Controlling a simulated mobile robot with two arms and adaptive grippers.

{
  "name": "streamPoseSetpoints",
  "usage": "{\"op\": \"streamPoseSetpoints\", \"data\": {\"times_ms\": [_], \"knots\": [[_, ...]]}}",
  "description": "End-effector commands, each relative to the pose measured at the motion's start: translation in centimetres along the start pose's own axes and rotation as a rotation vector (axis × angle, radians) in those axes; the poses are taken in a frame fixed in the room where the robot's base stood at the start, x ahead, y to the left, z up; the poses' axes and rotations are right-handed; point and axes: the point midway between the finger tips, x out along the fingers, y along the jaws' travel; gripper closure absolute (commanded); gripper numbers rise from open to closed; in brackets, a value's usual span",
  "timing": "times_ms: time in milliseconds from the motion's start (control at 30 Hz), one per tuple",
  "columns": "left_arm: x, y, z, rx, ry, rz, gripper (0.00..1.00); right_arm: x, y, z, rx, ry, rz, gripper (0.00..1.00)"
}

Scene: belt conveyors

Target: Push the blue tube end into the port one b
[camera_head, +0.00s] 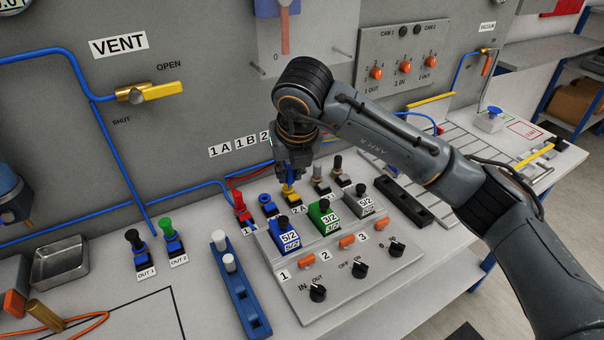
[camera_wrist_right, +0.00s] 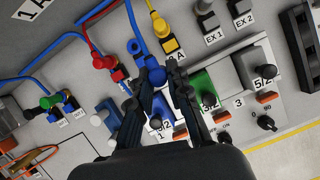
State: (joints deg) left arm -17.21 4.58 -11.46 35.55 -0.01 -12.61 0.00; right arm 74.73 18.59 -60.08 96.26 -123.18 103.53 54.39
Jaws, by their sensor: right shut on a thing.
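My right gripper (camera_head: 291,168) hangs above the row of ports, pointing down, behind the blue 5/2 valve. It also shows in the wrist view (camera_wrist_right: 160,85), shut on the blue tube end (camera_wrist_right: 158,101), which is largely hidden between the dark fingers. Port 1B (camera_head: 266,200) is a blue fitting with a ring on top, between the red plug and the yellow plug. The held end looks apart from this port, but its exact height is unclear. My left gripper is not in view.
The red plug (camera_head: 241,206) and yellow plug (camera_head: 289,193) stand close on either side of port 1B. Blue (camera_head: 285,235), green (camera_head: 324,215) and grey (camera_head: 359,201) valves stand in front. Grey plugs (camera_head: 320,176) stand to the right. Blue tubing runs behind the row.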

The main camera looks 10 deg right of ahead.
Motion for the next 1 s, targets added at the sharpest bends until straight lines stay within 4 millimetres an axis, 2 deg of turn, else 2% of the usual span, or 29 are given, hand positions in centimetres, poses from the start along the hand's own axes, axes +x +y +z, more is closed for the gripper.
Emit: {"op": "streamPoseSetpoints", "data": {"times_ms": [700, 1000], "knots": [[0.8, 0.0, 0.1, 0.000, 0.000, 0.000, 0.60, 2.7, 4.2, 3.8, -0.001, 0.000, 0.000, 1.00], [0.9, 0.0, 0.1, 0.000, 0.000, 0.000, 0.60, 3.1, 4.8, 4.4, -0.001, -0.001, -0.002, 1.00]]}}
